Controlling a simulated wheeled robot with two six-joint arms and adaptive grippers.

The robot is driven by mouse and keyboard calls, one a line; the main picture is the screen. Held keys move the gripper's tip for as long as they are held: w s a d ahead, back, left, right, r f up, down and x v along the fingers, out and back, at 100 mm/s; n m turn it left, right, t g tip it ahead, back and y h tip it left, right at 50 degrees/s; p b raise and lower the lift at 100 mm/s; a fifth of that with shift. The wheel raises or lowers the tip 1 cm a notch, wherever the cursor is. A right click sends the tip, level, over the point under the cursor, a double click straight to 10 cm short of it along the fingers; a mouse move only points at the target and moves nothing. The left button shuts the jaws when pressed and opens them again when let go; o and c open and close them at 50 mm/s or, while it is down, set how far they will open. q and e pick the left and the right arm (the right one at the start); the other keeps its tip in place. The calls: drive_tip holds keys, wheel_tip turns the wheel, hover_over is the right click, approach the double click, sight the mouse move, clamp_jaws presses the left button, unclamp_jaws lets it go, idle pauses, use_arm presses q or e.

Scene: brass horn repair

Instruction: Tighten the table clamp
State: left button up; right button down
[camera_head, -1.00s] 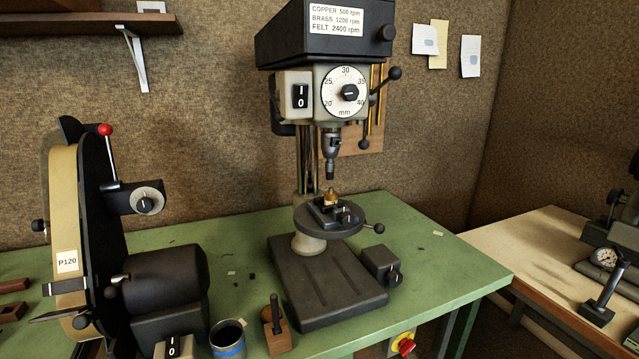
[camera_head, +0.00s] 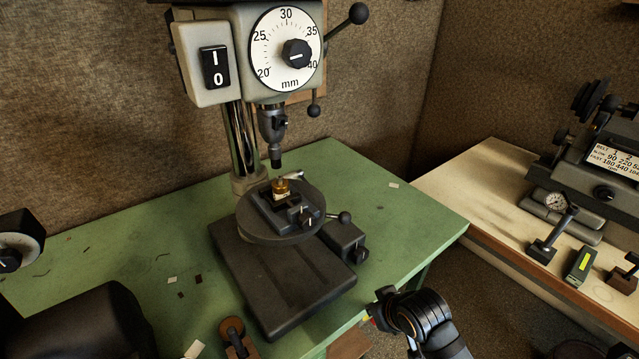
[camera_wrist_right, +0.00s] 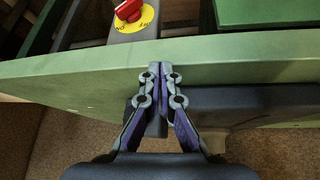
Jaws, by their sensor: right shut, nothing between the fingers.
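The drill press has a round dark work table (camera_head: 255,225) on its column. A small vise (camera_head: 288,212) with a brass part (camera_head: 281,188) sits on it. A lever with a black ball knob (camera_head: 344,217) sticks out to the right of the round table; I take it for the table clamp. My right gripper (camera_head: 372,316) is low at the bench's front edge, below and apart from the lever. In the right wrist view it (camera_wrist_right: 157,72) is shut and empty, over the green bench edge. My left gripper is not in view.
A dark box (camera_head: 345,240) stands beside the press base (camera_head: 285,280). A grinder's dark housing (camera_head: 90,325) is at left. A red knob on a yellow plate (camera_wrist_right: 130,12) shows in the wrist view. A pale bench (camera_head: 490,200) is at right.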

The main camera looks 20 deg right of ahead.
drive_tip(key=shift+t+y, duration=0.3)
drive_tip(key=shift+t, duration=0.5)
drive_tip(key=w+r, duration=0.1)
drive_tip(key=w, duration=0.2)
drive_tip(key=w+r, duration=0.1)
drive_tip(key=w, duration=0.1)
drive_tip(key=shift+a+r, duration=0.15)
drive_tip(key=shift+r, duration=0.15)
drive_tip(key=w+r+t+y, duration=0.2)
drive_tip(key=w+r+t, duration=0.1)
drive_tip(key=w+r, duration=0.55)
drive_tip(key=w+r+t+y, duration=0.25)
drive_tip(key=w+r, duration=0.25)
drive_tip(key=r, duration=0.7)
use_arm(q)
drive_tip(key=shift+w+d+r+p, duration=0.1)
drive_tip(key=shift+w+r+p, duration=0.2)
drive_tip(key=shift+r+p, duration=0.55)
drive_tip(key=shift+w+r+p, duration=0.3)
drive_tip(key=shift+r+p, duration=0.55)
use_arm(e)
drive_tip(key=w+a+f+n, duration=0.1)
drive_tip(key=w+a+f, duration=0.2)
drive_tip(key=w+f, duration=0.4)
drive_tip(key=shift+w+a+f, duration=0.2)
drive_tip(key=shift+w+a, duration=0.1)
drive_tip(key=shift+w, duration=0.2)
